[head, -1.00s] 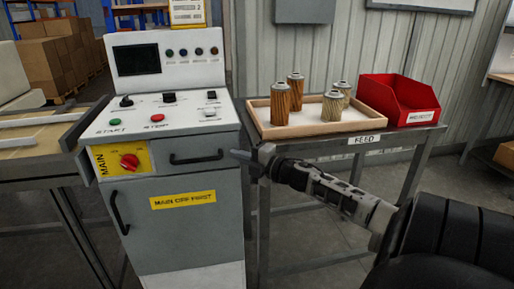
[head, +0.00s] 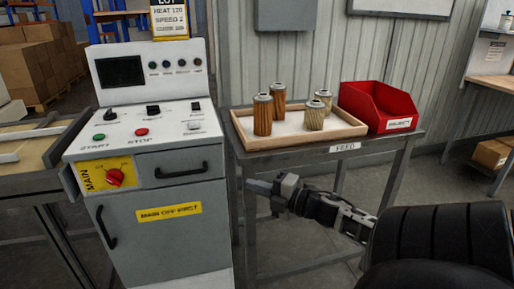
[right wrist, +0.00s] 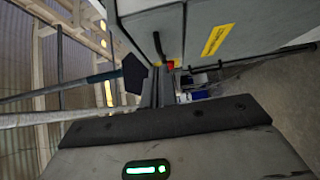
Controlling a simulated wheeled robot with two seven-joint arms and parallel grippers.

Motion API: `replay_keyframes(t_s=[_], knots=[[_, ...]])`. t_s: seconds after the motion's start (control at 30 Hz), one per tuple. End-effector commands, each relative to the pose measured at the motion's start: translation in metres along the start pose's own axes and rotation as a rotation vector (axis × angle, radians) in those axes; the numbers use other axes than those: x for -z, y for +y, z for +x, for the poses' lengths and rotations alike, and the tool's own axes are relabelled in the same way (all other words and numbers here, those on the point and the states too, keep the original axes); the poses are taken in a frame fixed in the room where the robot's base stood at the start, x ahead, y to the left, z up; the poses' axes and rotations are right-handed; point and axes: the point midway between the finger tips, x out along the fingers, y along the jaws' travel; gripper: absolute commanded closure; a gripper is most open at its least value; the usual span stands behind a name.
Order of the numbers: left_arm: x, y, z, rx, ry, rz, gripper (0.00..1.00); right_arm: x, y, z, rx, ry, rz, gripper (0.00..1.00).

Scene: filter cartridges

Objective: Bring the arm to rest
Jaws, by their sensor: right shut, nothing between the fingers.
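My right gripper (head: 262,187) is shut and empty in the head view. It is in front of the feed table (head: 344,148), below its top, and to the right of the grey machine cabinet (head: 168,232). Its arm comes in from the lower right. In the right wrist view the cabinet (right wrist: 212,18) shows at the top, with a yellow label, and the gripper's fingers (right wrist: 152,88) are partly hidden by the wrist housing. My left gripper is in neither view.
On the feed table a wooden tray (head: 345,133) holds several filter cartridges (head: 263,115). A red reject bin (head: 376,107) stands to its right. The machine has a red main switch (head: 115,177) and a drawer handle (head: 181,170). A conveyor (head: 28,155) lies at left.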

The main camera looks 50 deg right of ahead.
Motion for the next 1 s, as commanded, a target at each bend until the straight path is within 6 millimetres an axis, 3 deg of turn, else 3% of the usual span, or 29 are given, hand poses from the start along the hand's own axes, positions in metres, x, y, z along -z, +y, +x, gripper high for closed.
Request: replay_keyframes(t_s=[0.33, 0.47, 0.57, 0.73, 0.9, 1.0], knots=[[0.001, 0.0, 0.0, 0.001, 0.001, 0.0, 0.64, 0.001, -0.001, -0.005, 0.002, -0.002, 0.008, 1.0], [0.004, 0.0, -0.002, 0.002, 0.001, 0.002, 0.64, 0.024, -0.023, -0.007, 0.028, -0.038, 0.149, 1.0], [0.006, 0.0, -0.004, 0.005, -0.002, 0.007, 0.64, 0.068, -0.058, -0.012, 0.084, -0.107, 0.402, 1.0], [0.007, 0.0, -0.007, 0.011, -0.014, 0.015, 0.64, 0.18, -0.112, -0.027, 0.246, -0.242, 0.939, 1.0], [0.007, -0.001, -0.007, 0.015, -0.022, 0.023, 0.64, 0.284, -0.127, -0.043, 0.425, -0.329, 1.349, 1.0], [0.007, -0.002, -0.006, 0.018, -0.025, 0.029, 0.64, 0.325, -0.126, -0.051, 0.505, -0.354, 1.492, 1.0]])
